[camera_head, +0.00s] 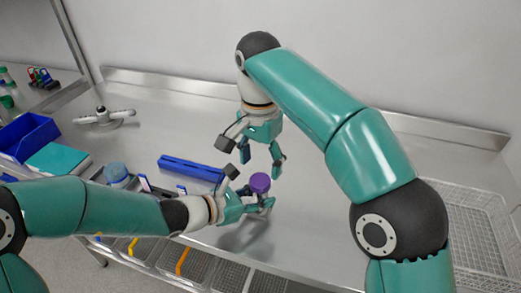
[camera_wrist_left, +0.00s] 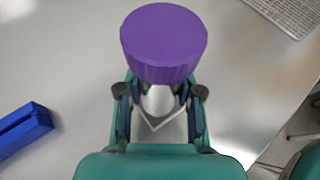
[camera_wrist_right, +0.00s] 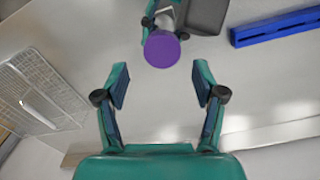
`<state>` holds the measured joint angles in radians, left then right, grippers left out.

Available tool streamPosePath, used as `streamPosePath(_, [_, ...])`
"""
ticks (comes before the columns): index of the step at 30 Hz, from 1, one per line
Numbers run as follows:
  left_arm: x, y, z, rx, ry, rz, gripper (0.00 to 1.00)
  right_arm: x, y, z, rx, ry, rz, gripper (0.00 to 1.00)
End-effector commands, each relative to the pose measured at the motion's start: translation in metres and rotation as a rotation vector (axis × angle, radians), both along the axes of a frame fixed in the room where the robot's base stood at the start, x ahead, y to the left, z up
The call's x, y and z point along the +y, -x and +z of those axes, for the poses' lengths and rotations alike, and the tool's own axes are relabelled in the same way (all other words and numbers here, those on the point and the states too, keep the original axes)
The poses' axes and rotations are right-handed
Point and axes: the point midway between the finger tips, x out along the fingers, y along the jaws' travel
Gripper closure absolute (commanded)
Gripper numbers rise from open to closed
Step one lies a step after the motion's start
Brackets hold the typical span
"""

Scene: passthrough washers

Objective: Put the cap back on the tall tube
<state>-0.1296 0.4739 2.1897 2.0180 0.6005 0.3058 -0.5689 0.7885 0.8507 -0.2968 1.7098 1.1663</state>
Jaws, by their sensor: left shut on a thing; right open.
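The purple cap (camera_head: 260,184) sits at the top of a pale tube in my left gripper (camera_head: 266,203). In the left wrist view the cap (camera_wrist_left: 163,42) looms large above the jaws, with the whitish tube (camera_wrist_left: 160,100) between the fingers. Whether the cap is seated or only resting cannot be told. My right gripper (camera_head: 262,155) is open and empty, above and behind the cap. In the right wrist view the cap (camera_wrist_right: 161,49) lies beyond the open fingers (camera_wrist_right: 160,88), apart from them. Most of the tube is hidden by the left fingers.
A long blue rack (camera_head: 190,168) lies left of the grippers. A blue-lidded jar (camera_head: 116,172), teal box (camera_head: 58,160) and blue bin (camera_head: 28,136) stand farther left. A white rotor-like stand (camera_head: 104,117) is behind. A wire basket (camera_head: 475,215) is at right.

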Motion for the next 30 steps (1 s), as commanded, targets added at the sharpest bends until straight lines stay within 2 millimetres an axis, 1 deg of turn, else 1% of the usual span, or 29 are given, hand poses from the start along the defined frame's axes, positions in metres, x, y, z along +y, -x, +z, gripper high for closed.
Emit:
streamPosePath(1, [0.0, 0.0, 0.0, 0.001, 0.001, 0.0, 1.0, 0.0, 0.0, 0.001, 0.001, -0.002, 0.104, 0.31])
streamPosePath(3, [0.0, 0.0, 0.0, 0.001, 0.001, 0.0, 1.0, -0.001, 0.0, 0.001, 0.003, -0.003, 0.259, 0.31])
streamPosePath(30, [0.0, 0.0, 0.0, 0.0, 0.0, 0.0, 1.0, -0.003, 0.001, 0.014, 0.028, -0.038, 2.252, 0.31])
